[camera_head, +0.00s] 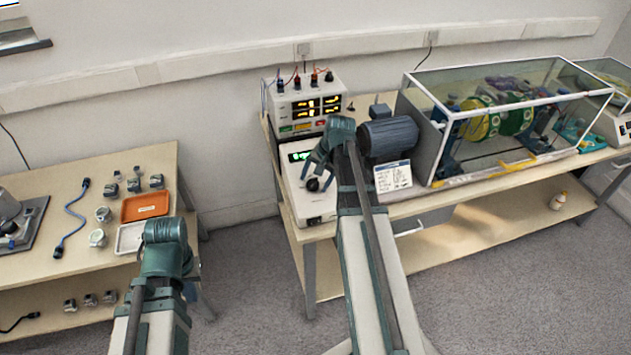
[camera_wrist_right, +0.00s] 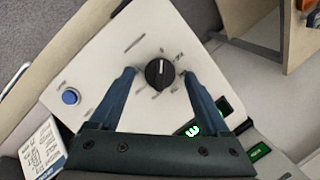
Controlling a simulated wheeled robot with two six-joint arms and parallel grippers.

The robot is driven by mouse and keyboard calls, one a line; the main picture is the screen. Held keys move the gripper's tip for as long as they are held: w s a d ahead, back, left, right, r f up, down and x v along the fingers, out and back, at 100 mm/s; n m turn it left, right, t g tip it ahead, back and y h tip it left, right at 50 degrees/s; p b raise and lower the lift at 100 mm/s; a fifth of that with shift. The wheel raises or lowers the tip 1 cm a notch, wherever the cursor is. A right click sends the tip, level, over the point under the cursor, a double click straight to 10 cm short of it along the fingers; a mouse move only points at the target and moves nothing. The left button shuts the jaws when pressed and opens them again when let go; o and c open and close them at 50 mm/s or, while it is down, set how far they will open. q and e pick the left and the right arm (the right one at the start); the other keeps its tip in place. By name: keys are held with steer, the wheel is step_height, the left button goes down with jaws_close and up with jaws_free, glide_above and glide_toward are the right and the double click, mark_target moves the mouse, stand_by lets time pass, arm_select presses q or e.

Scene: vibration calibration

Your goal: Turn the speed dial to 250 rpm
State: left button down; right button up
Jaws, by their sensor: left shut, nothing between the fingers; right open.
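The speed dial (camera_wrist_right: 160,74) is a round black knob with a white pointer line, on the sloping white face of the speed controller (camera_head: 312,208). In the right wrist view the line points to the top of the picture; the scale marks are too blurred to read. The dial also shows in the head view (camera_head: 313,185). My right gripper (camera_wrist_right: 159,72) is open, with one finger on each side of the dial; contact cannot be told. A green display (camera_head: 299,156) is lit, its number unreadable. My left gripper (camera_head: 165,252) is over the left table, its fingertips hidden.
A blue button (camera_wrist_right: 70,97) is on the controller face. A power supply (camera_head: 306,103) with lit displays stands behind, a dark motor (camera_head: 388,138) and a glass-walled case (camera_head: 437,150) to the right. An orange tray (camera_head: 146,206) lies on the left table.

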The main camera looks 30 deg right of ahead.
jaws_close()
stand_by(0.3)
